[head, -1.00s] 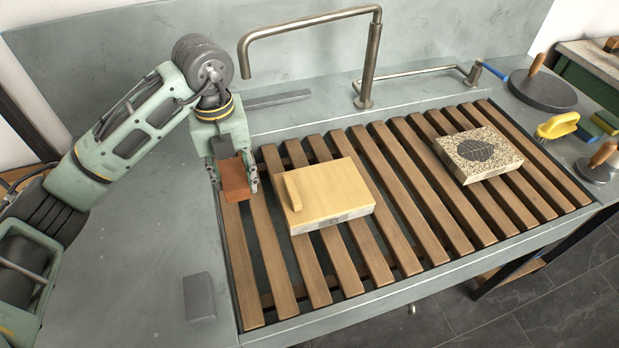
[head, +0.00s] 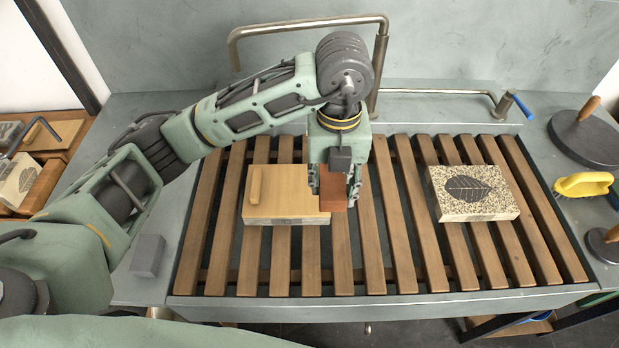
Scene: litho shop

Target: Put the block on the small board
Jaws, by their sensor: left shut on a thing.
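A reddish-brown block (head: 333,192) is in my left gripper (head: 336,188), whose fingers are shut on it and point down. The pale wooden board (head: 288,200) lies on the slatted rack, with a short wooden strip (head: 255,184) at its left end. The gripper and block are at the board's right end and hide part of it. I cannot tell whether the block touches the board or hangs above it. My right gripper is not in view.
The brown slatted rack (head: 404,250) spans the sink. A speckled stone (head: 474,210) with a dark leaf lies on its right part. A tap (head: 378,72) stands behind. A grey block (head: 148,255) is at left; a yellow brush (head: 583,184) and round dark tools (head: 588,137) are at right.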

